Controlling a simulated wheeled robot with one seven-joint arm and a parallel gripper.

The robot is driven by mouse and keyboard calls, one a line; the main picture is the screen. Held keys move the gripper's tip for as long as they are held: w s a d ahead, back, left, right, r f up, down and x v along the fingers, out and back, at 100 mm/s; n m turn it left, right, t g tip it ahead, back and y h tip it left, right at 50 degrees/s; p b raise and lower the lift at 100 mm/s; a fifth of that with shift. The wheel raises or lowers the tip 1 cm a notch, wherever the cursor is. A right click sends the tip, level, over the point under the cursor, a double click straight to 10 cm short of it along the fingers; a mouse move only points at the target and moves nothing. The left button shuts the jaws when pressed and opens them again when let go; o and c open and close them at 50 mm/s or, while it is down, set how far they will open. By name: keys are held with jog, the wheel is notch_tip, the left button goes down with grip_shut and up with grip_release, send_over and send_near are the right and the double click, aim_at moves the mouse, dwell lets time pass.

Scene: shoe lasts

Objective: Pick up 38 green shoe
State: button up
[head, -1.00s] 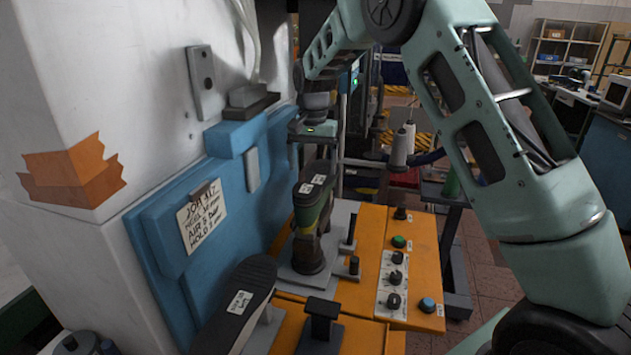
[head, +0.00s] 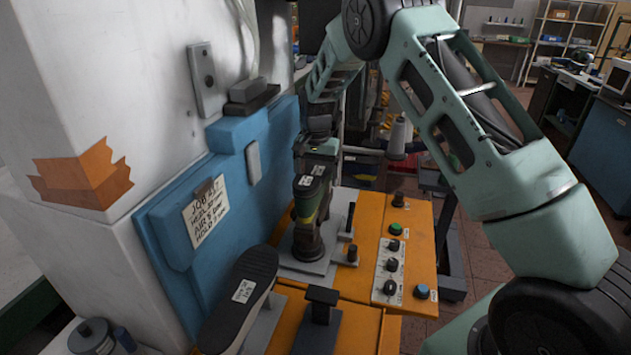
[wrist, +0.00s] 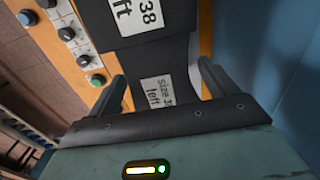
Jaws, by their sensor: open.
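The green shoe (head: 306,205) stands sole up on a post on the orange bench in the head view, with white labels on its dark sole. In the wrist view, the dark sole (wrist: 153,55) carries a label with "38" and "left" and a second label reading "size 3" and "left", its last digit unclear. My gripper (head: 318,150) is at the far end of this shoe in the head view. In the wrist view, my gripper (wrist: 162,80) is open, with one finger on each side of the sole. Whether the fingers touch it, I cannot tell.
A black-soled shoe (head: 240,300) with a label sits nearer on the left. An empty black-topped post (head: 321,305) stands beside it. A button panel (head: 390,270) is on the right. A blue machine panel (head: 180,240) and white housing stand close on the left.

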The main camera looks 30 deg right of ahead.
jog(key=c, duration=1.5)
jog(key=shift+r, duration=0.1)
jog(key=shift+r, duration=0.1)
